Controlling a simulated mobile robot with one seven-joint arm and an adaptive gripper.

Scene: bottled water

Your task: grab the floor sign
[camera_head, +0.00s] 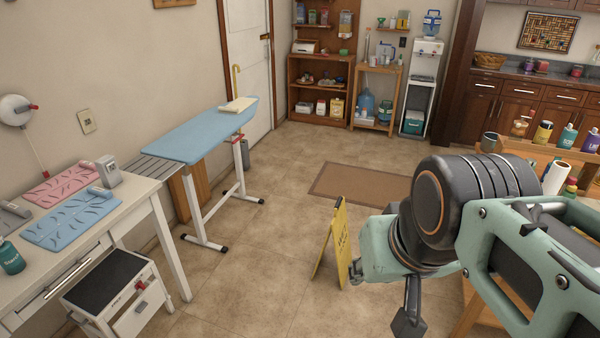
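The yellow floor sign (340,240) stands upright and folded open on the tiled floor, in the middle of the head view, with dark lettering on its right panel. My gripper (409,318) is at the lower right, at the end of my green and black arm. In the picture it lies just right of and below the sign; a depth gap between them cannot be told. One dark finger shows pointing down, and the rest is hidden behind the wrist. I see nothing held in it. The arm's green wrist part covers a little of the sign's right edge.
A blue ironing board (205,135) stands left of the sign. A white table (90,225) with mats and a step stool (118,290) are at the left. A brown mat (362,184) lies behind the sign. A wooden table with bottles is at right. Floor left of the sign is clear.

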